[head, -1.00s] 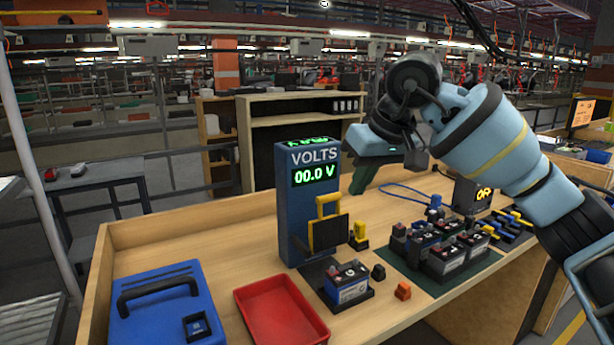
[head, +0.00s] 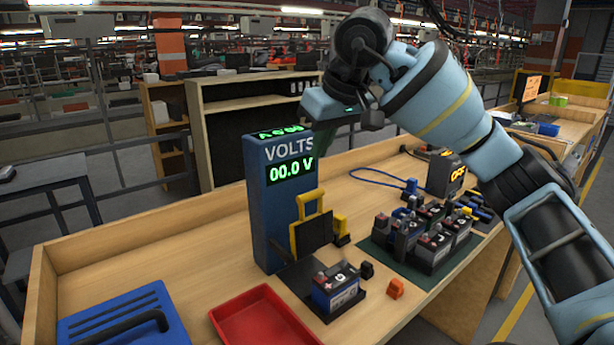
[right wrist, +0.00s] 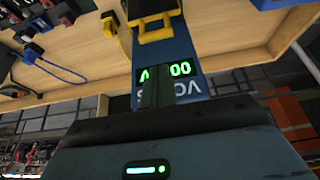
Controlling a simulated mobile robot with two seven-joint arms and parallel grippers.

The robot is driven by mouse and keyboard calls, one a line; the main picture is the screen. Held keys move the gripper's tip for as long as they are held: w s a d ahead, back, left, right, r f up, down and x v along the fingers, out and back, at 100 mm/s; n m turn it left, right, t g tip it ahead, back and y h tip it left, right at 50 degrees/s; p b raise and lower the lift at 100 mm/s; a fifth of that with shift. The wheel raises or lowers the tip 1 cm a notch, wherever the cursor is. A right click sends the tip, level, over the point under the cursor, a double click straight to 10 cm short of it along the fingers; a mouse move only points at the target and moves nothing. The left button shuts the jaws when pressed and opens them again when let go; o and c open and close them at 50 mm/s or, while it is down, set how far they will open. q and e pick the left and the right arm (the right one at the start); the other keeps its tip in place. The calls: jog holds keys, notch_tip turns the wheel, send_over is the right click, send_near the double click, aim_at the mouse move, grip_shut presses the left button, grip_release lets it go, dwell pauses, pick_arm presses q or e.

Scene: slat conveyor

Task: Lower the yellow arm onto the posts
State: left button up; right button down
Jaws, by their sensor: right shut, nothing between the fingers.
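The blue tester (head: 268,215) stands upright on the bench and its display reads 00.0 V. Its yellow arm (head: 308,206), with a dark plate, is raised in front of the tester's face. A battery (head: 335,287) sits on the black base below the arm, its posts on top. My right gripper (head: 325,142) is shut and empty, above and beside the top of the tester. In the right wrist view its green fingers (right wrist: 156,90) lie across the view of the tester's display, and the yellow arm (right wrist: 153,22) is at the top. The left gripper is not in view.
A red tray (head: 262,318) and a blue case (head: 125,318) are at the front left. An orange block (head: 396,288) and a black block (head: 367,270) lie beside the battery. Several batteries stand on a green mat (head: 400,262) to the right, near a box reading OFF (head: 445,176).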

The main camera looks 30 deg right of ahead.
send_over(312, 222)
jog(key=w, duration=0.3)
notch_tip(312, 222, down, 9)
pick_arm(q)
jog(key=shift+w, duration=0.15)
pick_arm(e)
jog(key=shift+s, duration=0.25)
jog(key=shift+s+d+t+b, duration=0.1)
jog(key=shift+s+t+b, duration=0.2)
jog(key=shift+s+t, duration=0.25)
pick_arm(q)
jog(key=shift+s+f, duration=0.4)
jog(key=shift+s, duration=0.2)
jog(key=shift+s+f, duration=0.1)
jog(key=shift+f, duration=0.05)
pick_arm(e)
jog(key=shift+t, duration=0.35)
